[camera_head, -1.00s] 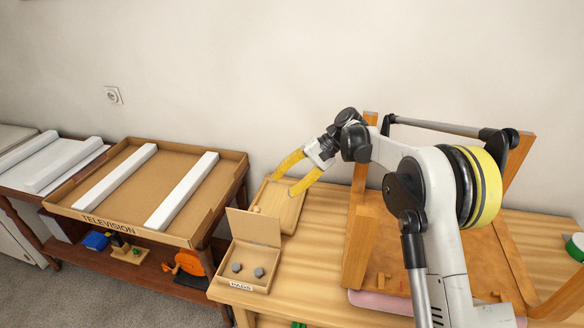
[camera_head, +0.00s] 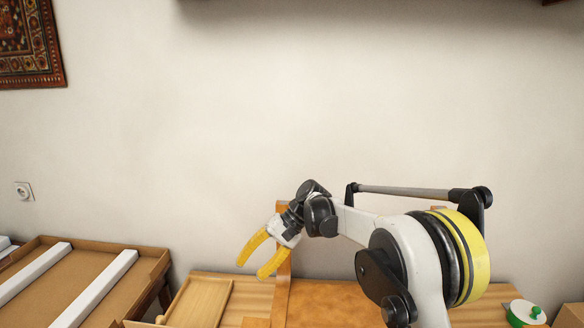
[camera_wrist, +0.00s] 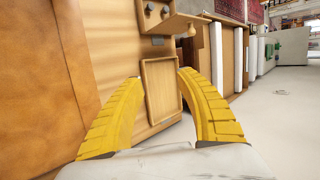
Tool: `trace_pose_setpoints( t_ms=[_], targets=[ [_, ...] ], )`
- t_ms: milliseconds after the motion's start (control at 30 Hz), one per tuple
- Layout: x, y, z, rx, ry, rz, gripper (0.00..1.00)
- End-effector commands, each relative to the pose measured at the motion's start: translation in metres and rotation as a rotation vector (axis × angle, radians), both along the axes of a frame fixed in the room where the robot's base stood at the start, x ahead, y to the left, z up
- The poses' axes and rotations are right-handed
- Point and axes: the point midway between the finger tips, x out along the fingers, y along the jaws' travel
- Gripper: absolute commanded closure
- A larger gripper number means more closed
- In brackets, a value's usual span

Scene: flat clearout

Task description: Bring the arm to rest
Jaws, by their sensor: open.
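My gripper (camera_head: 252,262) is open and empty, with its two yellow fingers spread apart. In the head view it is held in the air in front of the wall, above the wooden table (camera_head: 258,290). In the wrist view its fingers (camera_wrist: 160,95) frame a shallow wooden tray (camera_wrist: 148,95), with nothing between them. The same tray (camera_head: 202,300) lies at the table's left end in the head view, below and left of my gripper.
The wall space above is clear.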

Motion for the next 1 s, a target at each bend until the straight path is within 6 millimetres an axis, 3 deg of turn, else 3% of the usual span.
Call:
trace_pose_setpoints(
  t_ms=[167,367,500,700,867,1000],
  targets=[
    [-0.012,-0.026,0.026,-0.048,-0.058,-0.047,0.58],
    [-0.042,-0.068,0.062,-0.131,-0.16,-0.112,0.58],
    [-0.081,-0.113,0.087,-0.222,-0.266,-0.17,0.58],
    [-0.15,-0.177,0.102,-0.359,-0.427,-0.237,0.58],
    [-0.209,-0.225,0.096,-0.472,-0.558,-0.273,0.58],
    [-0.255,-0.26,0.079,-0.569,-0.664,-0.29,0.58]
  ],
)
